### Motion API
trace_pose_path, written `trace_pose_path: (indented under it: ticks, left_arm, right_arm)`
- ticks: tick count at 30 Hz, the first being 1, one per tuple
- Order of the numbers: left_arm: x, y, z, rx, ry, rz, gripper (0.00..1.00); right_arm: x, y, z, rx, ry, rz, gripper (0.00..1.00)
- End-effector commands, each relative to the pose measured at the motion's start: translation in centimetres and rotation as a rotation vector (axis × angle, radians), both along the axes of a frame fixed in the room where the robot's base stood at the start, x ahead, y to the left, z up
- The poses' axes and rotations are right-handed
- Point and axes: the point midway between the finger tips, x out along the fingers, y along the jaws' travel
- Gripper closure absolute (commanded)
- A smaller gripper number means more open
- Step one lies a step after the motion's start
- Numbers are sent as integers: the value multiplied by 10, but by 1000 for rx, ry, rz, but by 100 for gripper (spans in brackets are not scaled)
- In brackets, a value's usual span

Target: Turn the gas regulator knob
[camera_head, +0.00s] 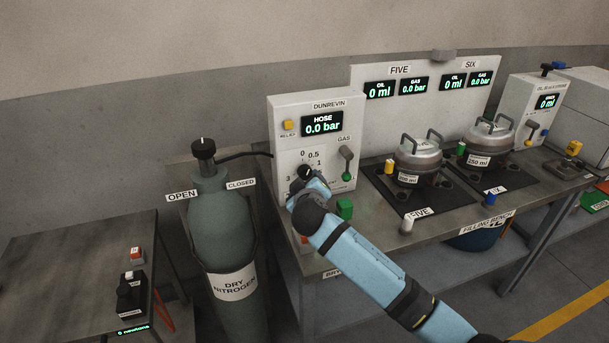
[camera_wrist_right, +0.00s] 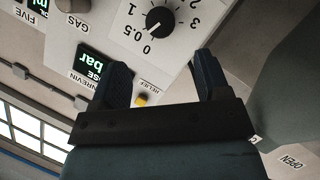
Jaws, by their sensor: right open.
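The gas regulator knob (camera_wrist_right: 160,20) is a round black knob on the white DUNREVIN panel (camera_head: 285,115), ringed by a printed scale from 0 upward. In the right wrist view its white mark points toward the 0. In the head view the knob (camera_head: 305,172) is partly hidden by my right gripper (camera_head: 306,182). In the wrist view my right gripper (camera_wrist_right: 160,66) has its two dark fingers apart, with nothing between them. The knob lies just beyond the fingertips, between their lines. The hose display (camera_head: 322,124) reads 0.0 bar. My left gripper is not in view.
A green DRY NITROGEN cylinder (camera_head: 218,225) stands left of the panel, its hose running to it. A grey GAS lever (camera_head: 346,160) and a green block (camera_head: 345,208) are right of the knob. A yellow relief button (camera_head: 288,125) is above. Two steel pots (camera_head: 418,155) stand further right.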

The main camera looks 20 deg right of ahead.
Motion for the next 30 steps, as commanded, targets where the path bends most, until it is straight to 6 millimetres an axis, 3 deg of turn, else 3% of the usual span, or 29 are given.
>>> trace_pose_path:
  ticks: [6,12,18,26,30]
  left_arm:
    - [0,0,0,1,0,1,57]
    - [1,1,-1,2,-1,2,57]
    - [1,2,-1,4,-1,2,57]
    - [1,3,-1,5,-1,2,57]
    - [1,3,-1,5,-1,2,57]
  right_arm:
    - [45,-13,-13,-2,0,-2,31]
    - [74,-20,-23,-1,0,0,31]
    - [86,-23,-27,1,0,1,31]
    - [87,-23,-28,1,0,0,31]
    - [87,-23,-28,1,0,0,58]
